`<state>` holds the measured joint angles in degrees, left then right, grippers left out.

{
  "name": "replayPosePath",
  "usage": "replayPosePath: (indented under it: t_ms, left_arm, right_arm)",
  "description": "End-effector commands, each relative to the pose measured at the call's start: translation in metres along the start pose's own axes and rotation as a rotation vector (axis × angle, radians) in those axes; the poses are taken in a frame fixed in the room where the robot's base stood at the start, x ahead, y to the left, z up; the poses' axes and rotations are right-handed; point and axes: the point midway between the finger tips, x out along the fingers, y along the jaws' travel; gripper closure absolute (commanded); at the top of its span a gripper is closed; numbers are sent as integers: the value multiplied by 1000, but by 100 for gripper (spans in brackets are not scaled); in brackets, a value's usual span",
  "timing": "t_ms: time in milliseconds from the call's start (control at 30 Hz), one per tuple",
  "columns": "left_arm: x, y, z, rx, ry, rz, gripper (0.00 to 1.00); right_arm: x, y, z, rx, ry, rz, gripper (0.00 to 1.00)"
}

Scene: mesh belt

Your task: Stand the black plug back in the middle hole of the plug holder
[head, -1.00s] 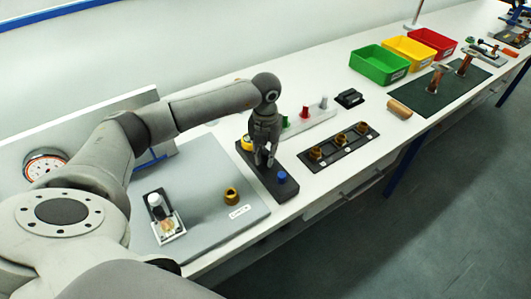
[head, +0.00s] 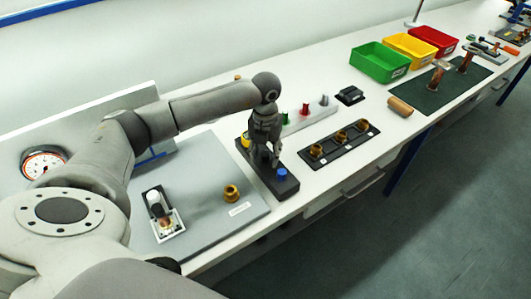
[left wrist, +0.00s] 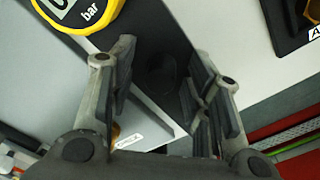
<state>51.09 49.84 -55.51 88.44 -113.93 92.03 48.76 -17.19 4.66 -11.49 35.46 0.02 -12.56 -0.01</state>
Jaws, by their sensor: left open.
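My left gripper (head: 265,160) points down over the middle of a long black block (head: 287,187), which I take to be the plug holder. The block has a blue cap (head: 282,172) at its near end and a yellow gauge (left wrist: 85,12) at its far end. In the left wrist view the fingers (left wrist: 163,90) are open and apart. Between them a dark round form (left wrist: 160,75) shows on the block. It may be the black plug or the hole; dark on dark, I cannot tell which or whether it stands upright. My right gripper is not in view.
A white strip with green, red and grey pieces (head: 305,110) stands behind. A black rack (head: 337,145) with brass fittings lies to the right. A brass fitting (head: 231,193) and a small white-framed unit (head: 167,222) sit on the grey plate (head: 205,170). Coloured bins (head: 380,64) stand farther right.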

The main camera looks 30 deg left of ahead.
Motion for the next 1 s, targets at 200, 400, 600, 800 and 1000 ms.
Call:
replayPosePath:
  t_ms: [200,400,600,800,1000]
  left_arm:
    - [-31,0,1,0,-6,-2,55]
    - [-75,0,2,0,-5,-2,55]
    - [-107,0,1,0,-4,-2,55]
    - [-118,0,0,1,-1,-1,55]
    - [-119,0,0,0,-1,-1,55]
  right_arm:
    - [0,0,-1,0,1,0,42]
    - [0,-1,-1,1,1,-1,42]
    - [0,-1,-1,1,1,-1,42]
    - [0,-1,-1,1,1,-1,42]
    - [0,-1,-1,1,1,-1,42]
